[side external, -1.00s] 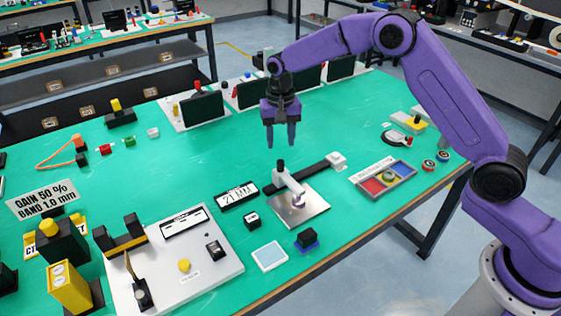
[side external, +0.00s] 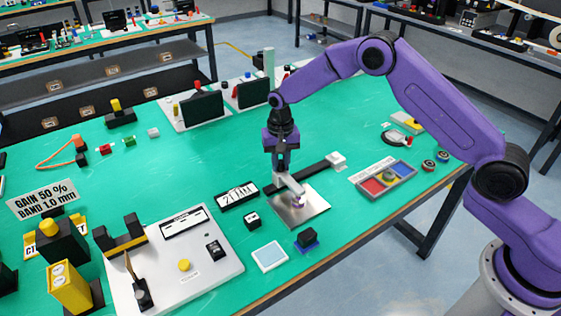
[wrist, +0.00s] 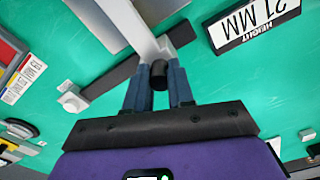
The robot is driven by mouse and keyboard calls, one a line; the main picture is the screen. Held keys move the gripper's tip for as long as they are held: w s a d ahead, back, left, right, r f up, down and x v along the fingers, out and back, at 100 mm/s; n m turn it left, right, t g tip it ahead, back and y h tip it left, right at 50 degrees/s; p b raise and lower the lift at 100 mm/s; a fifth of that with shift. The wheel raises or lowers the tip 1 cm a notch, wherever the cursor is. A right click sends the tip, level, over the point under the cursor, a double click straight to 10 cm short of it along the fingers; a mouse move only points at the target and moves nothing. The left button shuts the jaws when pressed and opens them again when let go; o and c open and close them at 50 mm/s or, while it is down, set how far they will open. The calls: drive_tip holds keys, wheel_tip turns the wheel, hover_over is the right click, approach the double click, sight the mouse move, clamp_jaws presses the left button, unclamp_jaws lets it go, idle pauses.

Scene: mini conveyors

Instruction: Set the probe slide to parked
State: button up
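The probe slide has a black rail (side external: 312,174) with a pale arm (side external: 290,184) reaching over a metal plate (side external: 315,211). A black knob (wrist: 158,75) stands on the slide's carriage. My gripper (side external: 281,168) is lowered onto the carriage. In the wrist view my gripper's fingers (wrist: 158,82) stand on either side of the knob, close against it; whether they grip it is unclear. In the side view the fingers hide the knob. A white end block (side external: 336,159) sits at the rail's far right end. The height display (side external: 237,195) reads 21 MM in the wrist view (wrist: 255,24).
A tray with coloured compartments (side external: 383,179) lies to the right. A small black block (side external: 252,220), a black piece on a blue base (side external: 307,240) and a pale blue pad (side external: 270,256) lie nearer the front. A white panel (side external: 215,269) stands at front left.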

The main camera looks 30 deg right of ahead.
clamp_jaws()
drive_tip(key=d, duration=1.3)
drive_tip(key=shift+d, duration=0.35)
drive_tip(key=o, duration=0.6)
unclamp_jaws()
drive_tip(key=shift+d, duration=0.1)
drive_tip(key=shift+a, duration=0.2)
drive_tip(key=shift+r, duration=0.2)
wheel_tip(320, 180, up, 17)
